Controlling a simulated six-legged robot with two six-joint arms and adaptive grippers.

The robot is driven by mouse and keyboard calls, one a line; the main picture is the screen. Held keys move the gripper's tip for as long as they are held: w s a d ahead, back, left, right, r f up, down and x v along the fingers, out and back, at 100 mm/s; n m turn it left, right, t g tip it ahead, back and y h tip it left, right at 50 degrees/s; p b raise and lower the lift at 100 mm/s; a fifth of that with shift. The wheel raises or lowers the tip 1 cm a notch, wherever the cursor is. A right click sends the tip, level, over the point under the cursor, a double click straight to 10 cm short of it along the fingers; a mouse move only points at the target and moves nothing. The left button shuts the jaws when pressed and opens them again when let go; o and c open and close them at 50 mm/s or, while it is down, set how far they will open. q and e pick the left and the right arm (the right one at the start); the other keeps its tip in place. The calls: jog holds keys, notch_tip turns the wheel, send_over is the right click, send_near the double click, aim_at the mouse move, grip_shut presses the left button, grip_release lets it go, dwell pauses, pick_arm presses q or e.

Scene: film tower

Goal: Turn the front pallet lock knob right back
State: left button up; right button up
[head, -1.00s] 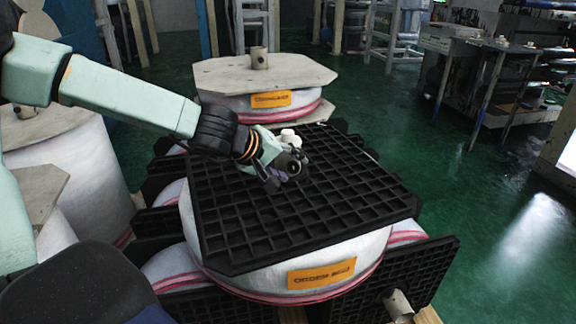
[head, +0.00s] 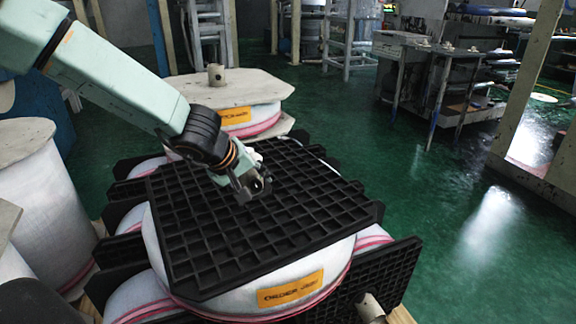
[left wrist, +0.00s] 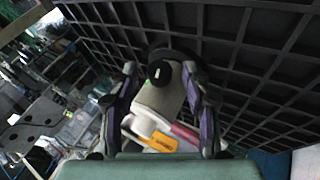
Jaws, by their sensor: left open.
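The black grid pallet (head: 215,270) lies on a white roll with pink bands and an orange label (head: 291,289). In the left wrist view a beige stub with a dark round end (left wrist: 158,95) shows between the open fingers of my left gripper (left wrist: 160,85); contact cannot be told. A grey stub (head: 370,306) stands low at the front. My right gripper is not in view.
A second roll with an octagonal wooden lid (head: 190,92) and a short post (head: 216,75) stands behind. White drums (head: 45,200) stand at the left.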

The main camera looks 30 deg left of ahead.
pick_arm(q)
jog(key=shift+w+d+r+m+g+y+p, duration=0.2)
jog(key=shift+g+y+p, duration=0.5)
jog(key=shift+p, duration=0.75)
jog(key=shift+w+d+r+m+g+y+p, duration=0.15)
jog(key=shift+g+y+p, duration=0.35)
jog(key=shift+g+p, duration=0.7)
jog(key=s+p+v, duration=0.1)
jog(key=p+v, duration=0.4)
jog(key=v, duration=0.2)
jog(key=d+m+t+h+b, duration=0.1)
jog(key=d+m+h, duration=0.4)
jog(key=m, duration=1.3)
jog(key=shift+d+r+b, duration=0.25)
jog(key=shift+d+b, duration=0.3)
jog(key=shift+d, duration=1.15)
jog(key=shift+s+m, duration=0.1)
jog(key=shift+m, duration=0.15)
